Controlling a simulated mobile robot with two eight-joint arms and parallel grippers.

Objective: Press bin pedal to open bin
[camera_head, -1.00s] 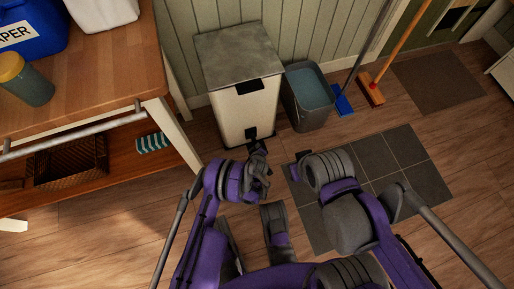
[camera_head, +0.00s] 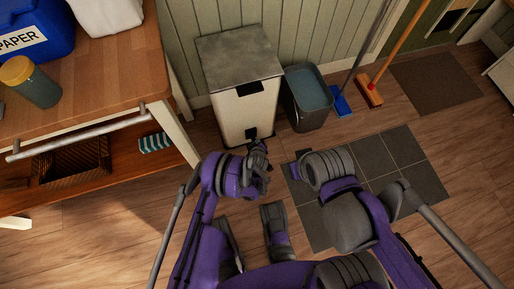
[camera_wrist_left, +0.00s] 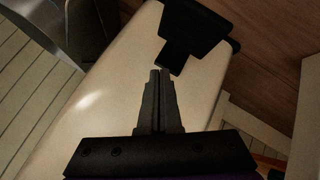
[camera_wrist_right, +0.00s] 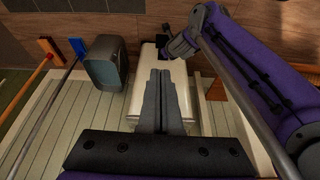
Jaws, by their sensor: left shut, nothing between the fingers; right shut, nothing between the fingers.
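The pedal bin (camera_head: 240,111) has a cream body and a grey lid (camera_head: 238,55), which is shut. It stands against the panelled wall. Its black pedal (camera_wrist_left: 194,36) is at the foot of the bin's front. My left gripper (camera_wrist_left: 161,76) is shut and empty, with its fingertips just short of the pedal in the left wrist view. In the head view the left gripper (camera_head: 258,148) is close to the bin's base and partly covers the pedal area. Whether it touches the pedal I cannot tell. My right gripper (camera_wrist_right: 161,73) is shut and empty, farther from the bin.
A grey bucket (camera_head: 308,98) stands right of the bin, with a blue mop (camera_head: 342,104) and orange broom (camera_head: 369,91) beyond. A wooden table (camera_head: 105,75) is at left. Dark floor tiles (camera_head: 405,148) lie at right. Open wooden floor is at lower left.

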